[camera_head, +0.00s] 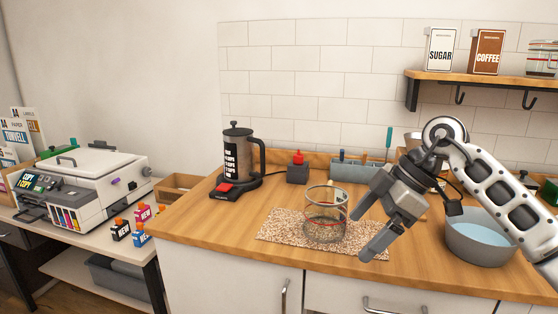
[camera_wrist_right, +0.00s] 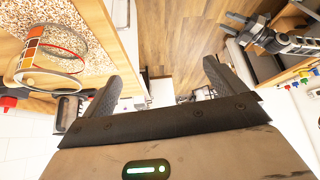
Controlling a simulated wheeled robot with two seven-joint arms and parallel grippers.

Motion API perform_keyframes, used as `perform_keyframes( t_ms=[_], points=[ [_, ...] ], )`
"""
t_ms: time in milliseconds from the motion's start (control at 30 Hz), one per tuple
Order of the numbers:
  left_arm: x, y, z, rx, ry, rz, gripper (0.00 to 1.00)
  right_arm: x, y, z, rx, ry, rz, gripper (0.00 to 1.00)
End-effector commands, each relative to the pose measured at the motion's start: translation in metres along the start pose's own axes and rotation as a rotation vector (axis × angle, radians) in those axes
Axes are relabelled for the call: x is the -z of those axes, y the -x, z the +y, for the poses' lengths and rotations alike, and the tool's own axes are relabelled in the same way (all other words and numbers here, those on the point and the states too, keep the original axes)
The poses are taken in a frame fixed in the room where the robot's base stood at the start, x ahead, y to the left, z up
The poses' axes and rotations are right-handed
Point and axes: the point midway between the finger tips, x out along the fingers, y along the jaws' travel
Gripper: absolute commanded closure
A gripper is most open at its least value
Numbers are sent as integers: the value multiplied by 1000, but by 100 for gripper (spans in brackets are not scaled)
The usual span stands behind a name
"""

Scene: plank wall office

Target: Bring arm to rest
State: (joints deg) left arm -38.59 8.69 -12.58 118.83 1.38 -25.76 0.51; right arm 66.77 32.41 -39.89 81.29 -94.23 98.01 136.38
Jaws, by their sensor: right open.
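My right gripper (camera_head: 363,233) is open and empty, tilted down above the front of the wooden counter (camera_head: 190,220). In the head view it is just right of a glass jar (camera_head: 325,222) with a red line, which stands on a speckled mat (camera_head: 275,228). In the right wrist view, the open fingers (camera_wrist_right: 162,75) have nothing between them, and the jar (camera_wrist_right: 47,55) is apart from them at upper left. My left gripper (camera_wrist_right: 240,25) shows small at the upper right of that view; its opening is unclear. It is outside the head view.
A grey bowl of bluish liquid (camera_head: 480,240) stands under my right forearm. A French press (camera_head: 237,153) on a scale, a small box with a red knob (camera_head: 297,170) and a grey rack (camera_head: 350,170) line the back. A printer (camera_head: 85,185) stands at left.

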Motion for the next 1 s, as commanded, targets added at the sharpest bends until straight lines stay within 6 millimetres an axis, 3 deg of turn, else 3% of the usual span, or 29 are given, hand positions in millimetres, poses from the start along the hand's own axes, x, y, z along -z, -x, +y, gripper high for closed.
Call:
perform_keyframes(
  t_ms=[200, 367, 500, 600, 667, 767, 867, 1000],
  points=[
    [9, -3, -2, 3, -6, 19, 57, 32, -52, -29, 73, 187, 281, 4],
    [8, -3, -2, 3, -5, 18, 57, 63, -83, -58, 73, 303, 588, 4],
    [7, -2, -2, 3, -5, 15, 57, 90, -98, -84, -45, 328, 961, 4],
    [4, -1, -1, 2, -3, 8, 57, 93, -98, -90, -247, 235, 1207, 4],
    [2, 0, -1, 1, -2, 4, 57, 83, -98, -87, -395, 134, 1296, 4],
    [0, 0, -1, 1, -1, 1, 57, 48, -108, -82, -645, -91, 1324, 4],
    [0, 0, 0, 1, 0, 1, 57, -8, -132, -84, -849, -349, 1203, 4],
    [1, 0, 0, 1, 4, 2, 57, -92, -182, -119, -966, -661, 876, 4]
  ],
)
